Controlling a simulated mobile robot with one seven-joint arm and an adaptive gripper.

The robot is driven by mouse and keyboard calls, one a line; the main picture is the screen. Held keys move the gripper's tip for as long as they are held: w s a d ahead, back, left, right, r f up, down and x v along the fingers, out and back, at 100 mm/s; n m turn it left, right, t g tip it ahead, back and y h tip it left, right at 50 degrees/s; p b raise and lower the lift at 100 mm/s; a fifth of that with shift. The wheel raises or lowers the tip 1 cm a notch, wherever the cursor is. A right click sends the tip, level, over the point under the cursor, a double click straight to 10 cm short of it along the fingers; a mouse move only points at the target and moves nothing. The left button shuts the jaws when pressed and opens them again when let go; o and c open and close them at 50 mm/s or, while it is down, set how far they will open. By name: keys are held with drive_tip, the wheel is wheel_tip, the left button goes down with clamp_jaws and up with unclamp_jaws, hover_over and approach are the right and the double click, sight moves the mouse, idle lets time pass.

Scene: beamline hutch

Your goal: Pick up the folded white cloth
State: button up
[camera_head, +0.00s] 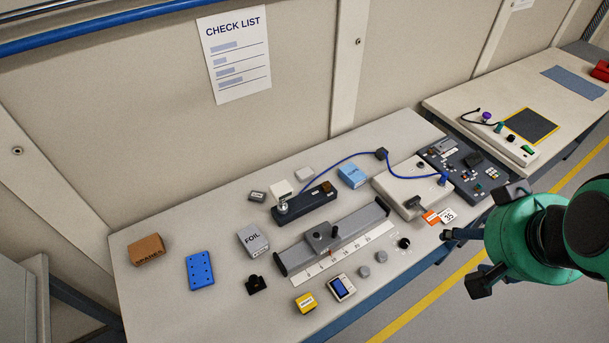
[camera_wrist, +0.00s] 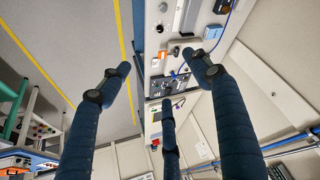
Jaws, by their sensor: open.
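I cannot single out a folded white cloth with certainty. My gripper (camera_head: 468,258) is at the right, off the bench's front right edge, well away from both. Its dark fingers are spread open and empty. In the wrist view my gripper (camera_wrist: 158,72) shows open fingers, with the bench beyond; no cloth can be made out there.
The near bench (camera_head: 165,305) holds a ruler rail (camera_head: 335,238), a FOIL box (camera_head: 253,240), a blue perforated block (camera_head: 200,270), a brown box (camera_head: 146,249) and a light blue pack (camera_head: 352,176). A blue cable (camera_head: 340,160) crosses the back. A second bench (camera_head: 455,98) stands at right.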

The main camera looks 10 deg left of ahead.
drive_tip(key=shift+o, duration=0.8)
drive_tip(key=shift+w+r, duration=0.1)
drive_tip(key=w+a+r+n+g, duration=0.1)
drive_tip(key=w+a+r, duration=0.15)
drive_tip(key=w, duration=0.65)
drive_tip(key=w+a+r+n+g, duration=0.15)
drive_tip(key=w+a, duration=0.25)
drive_tip(key=w, duration=0.5)
drive_tip(key=w+a+f+n+p, duration=0.1)
drive_tip(key=w+a+f, duration=0.2)
drive_tip(key=w+a, duration=0.35)
drive_tip(key=w+a+f+n, duration=0.1)
drive_tip(key=w+a+f, duration=0.25)
drive_tip(key=w, duration=0.65)
drive_tip(key=w+a+f+n+g, duration=0.2)
drive_tip(key=w+a+f+n, duration=0.1)
drive_tip(key=w+a+f, duration=1.1)
drive_tip(key=a+f, duration=0.4)
drive_tip(key=f, duration=0.3)
drive_tip(key=w+a+f+n+g+p, duration=0.1)
drive_tip(key=a+f, duration=0.6)
drive_tip(key=f, duration=0.3)
drive_tip(key=shift+w+f, duration=0.2)
drive_tip(key=shift+w, duration=0.15)
